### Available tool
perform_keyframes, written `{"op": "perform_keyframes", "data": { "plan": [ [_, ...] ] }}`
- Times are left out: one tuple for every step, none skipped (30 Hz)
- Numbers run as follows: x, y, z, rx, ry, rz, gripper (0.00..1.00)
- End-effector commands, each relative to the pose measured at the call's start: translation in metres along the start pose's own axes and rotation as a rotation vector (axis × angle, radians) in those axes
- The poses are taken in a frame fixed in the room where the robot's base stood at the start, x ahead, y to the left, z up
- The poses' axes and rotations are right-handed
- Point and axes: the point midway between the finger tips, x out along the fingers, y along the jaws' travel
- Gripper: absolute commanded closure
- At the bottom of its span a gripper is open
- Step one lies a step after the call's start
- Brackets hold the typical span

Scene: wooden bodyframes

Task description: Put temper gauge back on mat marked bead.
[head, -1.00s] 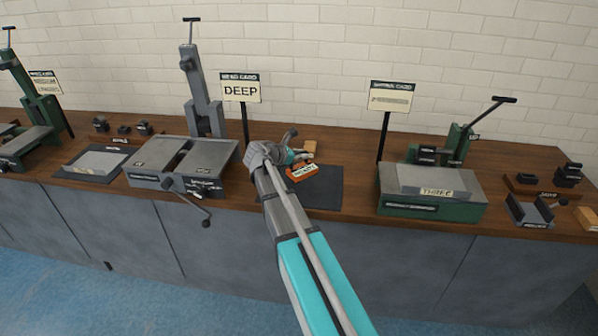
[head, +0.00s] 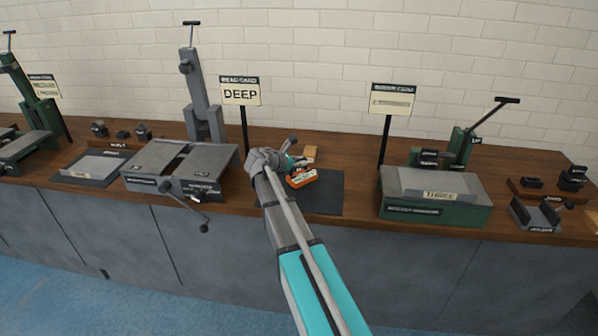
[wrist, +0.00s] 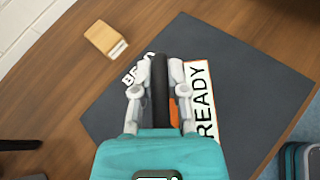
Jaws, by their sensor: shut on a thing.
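The temper gauge appears to be the orange piece (head: 302,179) with a white face reading READY, which also shows in the wrist view (wrist: 203,100). A black bar (wrist: 160,90) stands between my fingers, with orange beside it. My gripper (wrist: 159,75) is shut on this bar; in the head view my gripper (head: 291,163) is at the gauge, partly hidden by my arm. The gauge is over the dark mat (head: 328,190), at its left part. I cannot tell whether it touches the mat. White lettering starting with B (wrist: 133,74) is partly covered on the mat (wrist: 110,115).
A small wooden block (head: 309,153) lies behind the mat. A green press (head: 435,200) stands right. The mat's right part is clear.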

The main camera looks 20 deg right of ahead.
Motion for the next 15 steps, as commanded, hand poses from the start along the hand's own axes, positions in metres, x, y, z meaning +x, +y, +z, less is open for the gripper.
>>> {"op": "perform_keyframes", "data": {
  "plan": [
    [0.004,0.000,-0.007,0.000,-0.001,0.000,1.00],
    [0.005,-0.001,-0.010,0.000,-0.001,0.000,1.00],
    [0.006,-0.002,-0.013,0.000,-0.001,0.000,1.00],
    [0.007,-0.002,-0.015,0.000,-0.001,0.000,1.00],
    [0.008,-0.003,-0.018,0.000,0.000,0.000,1.00],
    [0.009,-0.004,-0.020,0.000,-0.001,0.000,1.00],
    [0.010,-0.004,-0.022,0.000,-0.001,0.000,1.00],
    [0.010,-0.004,-0.024,0.000,-0.001,0.000,1.00],
    [0.011,-0.005,-0.026,0.000,-0.001,0.000,1.00],
    [0.012,-0.005,-0.027,0.000,-0.001,0.000,1.00],
    [0.012,-0.005,-0.028,0.000,-0.001,0.000,1.00],
    [0.012,-0.005,-0.028,0.000,-0.001,0.000,1.00],
    [0.012,-0.005,-0.029,0.000,-0.001,0.000,1.00],
    [0.013,-0.005,-0.029,0.000,-0.001,0.000,1.00],
    [0.012,-0.005,-0.029,0.000,-0.001,0.000,1.00]
  ]
}}
